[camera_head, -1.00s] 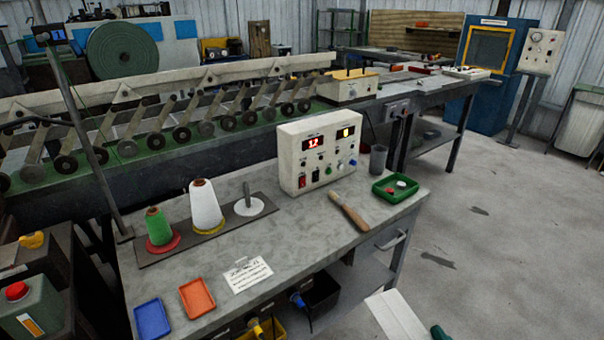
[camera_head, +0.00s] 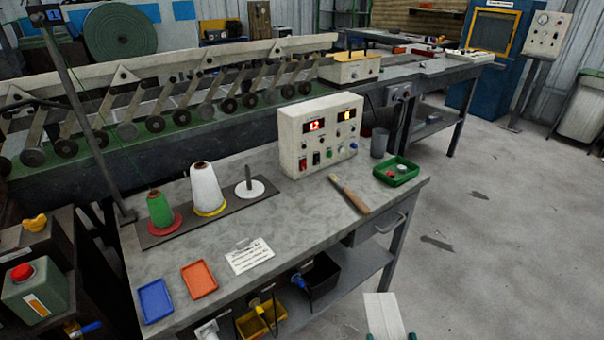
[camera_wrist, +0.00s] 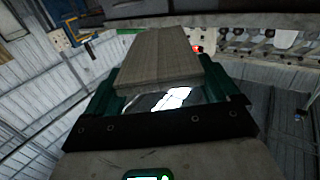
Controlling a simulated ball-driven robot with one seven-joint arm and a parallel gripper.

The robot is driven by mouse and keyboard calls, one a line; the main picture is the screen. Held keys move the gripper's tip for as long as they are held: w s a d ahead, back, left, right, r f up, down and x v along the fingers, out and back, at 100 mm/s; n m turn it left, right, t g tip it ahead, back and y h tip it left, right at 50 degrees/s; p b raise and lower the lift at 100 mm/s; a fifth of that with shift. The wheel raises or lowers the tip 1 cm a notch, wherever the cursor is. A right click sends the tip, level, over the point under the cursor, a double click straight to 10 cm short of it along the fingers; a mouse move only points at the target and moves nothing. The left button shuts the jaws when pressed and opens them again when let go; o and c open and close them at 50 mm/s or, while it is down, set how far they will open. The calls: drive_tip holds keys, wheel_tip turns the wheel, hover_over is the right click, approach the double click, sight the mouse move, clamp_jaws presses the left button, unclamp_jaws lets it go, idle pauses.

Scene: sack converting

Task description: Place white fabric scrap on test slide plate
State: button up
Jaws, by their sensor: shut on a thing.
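My gripper (camera_head: 391,335) is at the bottom edge of the head view, right of the bench front and over the floor. Its green fingertips are shut on a flat white piece (camera_head: 384,314), which looks like the white fabric scrap. In the wrist view the piece (camera_wrist: 158,58) looks grey-beige and spans between the green fingers of the gripper (camera_wrist: 165,82). It touches nothing else that I can see. I cannot pick out the test slide plate for certain.
A rear bench (camera_head: 425,70) stands behind. Open floor (camera_head: 500,240) lies right.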

drive_tip(key=shift+s+d+f, duration=0.1)
drive_tip(key=shift+s+f, duration=1.5)
drive_tip(key=shift+f, duration=0.3)
